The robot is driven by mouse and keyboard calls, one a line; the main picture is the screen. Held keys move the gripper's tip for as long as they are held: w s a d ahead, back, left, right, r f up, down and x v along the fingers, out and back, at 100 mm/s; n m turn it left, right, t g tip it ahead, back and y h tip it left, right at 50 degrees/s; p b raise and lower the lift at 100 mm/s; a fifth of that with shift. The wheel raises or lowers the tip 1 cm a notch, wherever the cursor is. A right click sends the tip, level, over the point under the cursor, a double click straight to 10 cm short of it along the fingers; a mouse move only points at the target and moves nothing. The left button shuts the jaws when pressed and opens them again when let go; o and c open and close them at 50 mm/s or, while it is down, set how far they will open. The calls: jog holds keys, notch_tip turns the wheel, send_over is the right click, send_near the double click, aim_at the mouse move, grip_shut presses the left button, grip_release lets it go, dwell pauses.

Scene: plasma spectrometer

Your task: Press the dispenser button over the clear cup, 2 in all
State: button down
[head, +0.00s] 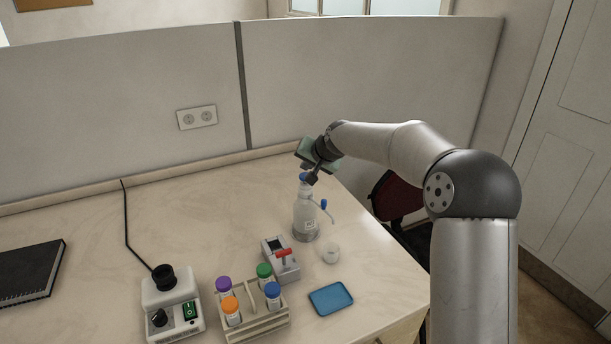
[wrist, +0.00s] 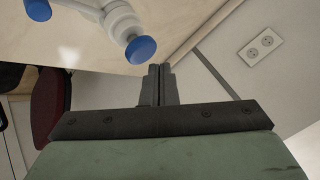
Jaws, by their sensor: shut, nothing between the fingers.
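The dispenser (head: 306,216) is a clear bottle with a white pump head, standing near the table's right side. Its blue top button (head: 303,177) also shows in the wrist view (wrist: 140,49), left of my fingertips. A blue-tipped spout (head: 323,204) reaches out to the right. The clear cup (head: 331,253) stands on the table below and to the right of the spout. My gripper (head: 312,180) is shut and empty, close to the button in the head view. In the wrist view its fingers (wrist: 158,70) are together, with a gap between them and the button.
A grey device with a red lever (head: 281,262) stands left of the cup. In front are a blue tray (head: 330,298), a wooden rack (head: 256,322) with several capped tubes, and a white device (head: 171,305). A black notebook (head: 30,272) lies far left. A partition wall (head: 370,80) stands behind.

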jog(key=shift+f, duration=0.1)
dwell(0.5)
jog(key=shift+f+b, duration=0.35)
jog(key=shift+b, duration=0.15)
jog(key=shift+f+b, duration=0.7)
jog(key=shift+f, duration=0.15)
dwell(0.6)
jog(key=shift+r, duration=0.1)
jog(key=shift+r+p, duration=0.75)
jog(key=shift+r, duration=0.4)
jog(key=shift+r, duration=0.15)
jog(key=shift+r+p, duration=1.55)
jog(key=shift+r, duration=0.9)
